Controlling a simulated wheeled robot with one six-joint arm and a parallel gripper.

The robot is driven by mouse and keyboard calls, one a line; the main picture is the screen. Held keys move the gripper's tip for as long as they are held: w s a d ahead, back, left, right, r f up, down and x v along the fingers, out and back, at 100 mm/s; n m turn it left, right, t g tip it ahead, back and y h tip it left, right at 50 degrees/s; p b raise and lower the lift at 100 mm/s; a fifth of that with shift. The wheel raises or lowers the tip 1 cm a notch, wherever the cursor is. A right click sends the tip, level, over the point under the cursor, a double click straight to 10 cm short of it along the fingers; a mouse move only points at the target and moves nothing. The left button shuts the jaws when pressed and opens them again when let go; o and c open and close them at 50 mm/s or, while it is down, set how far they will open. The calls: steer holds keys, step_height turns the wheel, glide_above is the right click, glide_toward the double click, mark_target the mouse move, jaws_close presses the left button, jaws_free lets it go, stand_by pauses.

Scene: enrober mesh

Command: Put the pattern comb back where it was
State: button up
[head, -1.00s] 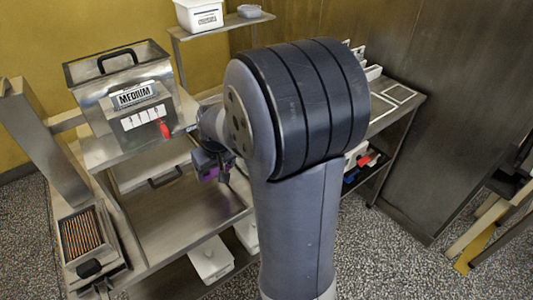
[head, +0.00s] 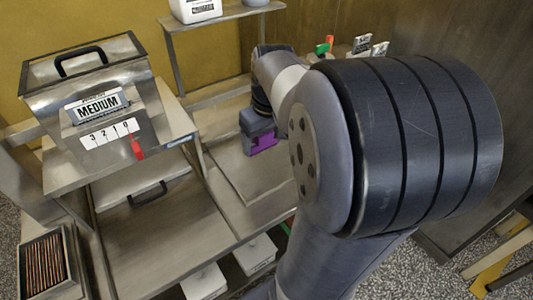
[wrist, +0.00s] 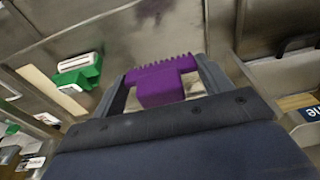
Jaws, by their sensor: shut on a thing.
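The purple pattern comb (wrist: 160,82) is between the two fingers of my gripper (wrist: 162,72) in the wrist view, its row of teeth facing away from the palm. My gripper is shut on it. In the head view the purple comb (head: 263,143) shows below my gripper (head: 258,130), over the metal work surface (head: 225,205). I cannot tell how high it is above that surface. My arm hides much of the right side in the head view.
A green piece with a white part (wrist: 80,72) lies left of the comb in the wrist view. Green and orange pieces (head: 324,46) and white label cards (head: 362,44) stand at the back. The steel MEDIUM hopper (head: 95,110) is at left.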

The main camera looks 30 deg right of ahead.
glide_above(264, 172)
steer(key=f, duration=0.6)
steer(key=shift+s, duration=0.35)
steer(key=shift+f+b, duration=0.3)
steer(key=shift+f, duration=1.7)
steer(key=shift+f, duration=0.1)
steer(key=shift+f, duration=0.15)
steer(key=o, duration=0.9)
steer(key=shift+o, duration=0.2)
steer(key=r, duration=0.4)
steer(key=s+r, duration=0.1)
steer(key=r, duration=0.3)
steer(key=r+p, duration=0.1)
steer(key=r, duration=0.3)
steer(key=shift+s+r, duration=0.2)
steer(key=shift+s, duration=0.2)
